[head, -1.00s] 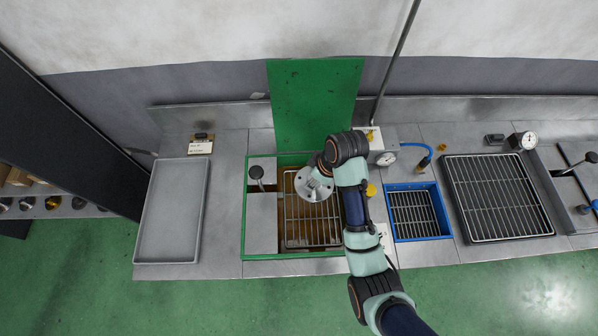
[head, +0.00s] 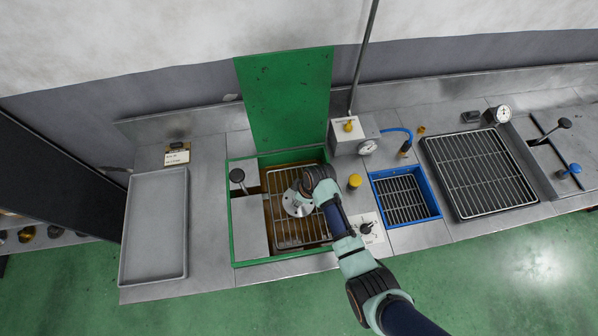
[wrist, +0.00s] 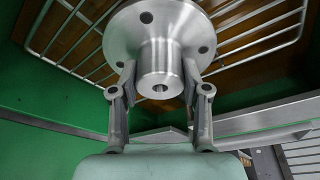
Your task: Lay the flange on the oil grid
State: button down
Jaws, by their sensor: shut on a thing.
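The flange is a bright metal disc with bolt holes and a round hub; it shows in the head view (head: 297,205) and fills the top middle of the wrist view (wrist: 160,35). My gripper (wrist: 160,88) is shut on the flange's hub, one finger on each side. In the head view my gripper (head: 308,192) is over the green-rimmed tank. The oil grid (head: 284,237) is a wire rack above brown oil in that tank. The flange is over the grid's middle; I cannot tell whether they touch.
The green lid (head: 288,95) stands open behind the tank. A black-knobbed lever (head: 238,176) is at the tank's left. A blue-framed basin (head: 405,197) and a larger rack (head: 478,172) lie to the right. An empty grey tray (head: 156,228) is at left.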

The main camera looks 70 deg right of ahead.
jog(key=shift+f, duration=0.6)
jog(key=shift+f, duration=0.15)
jog(key=c, duration=0.6)
grip_release()
jog(key=shift+o, duration=0.2)
jog(key=p+v, duration=0.2)
jog(key=v, duration=1)
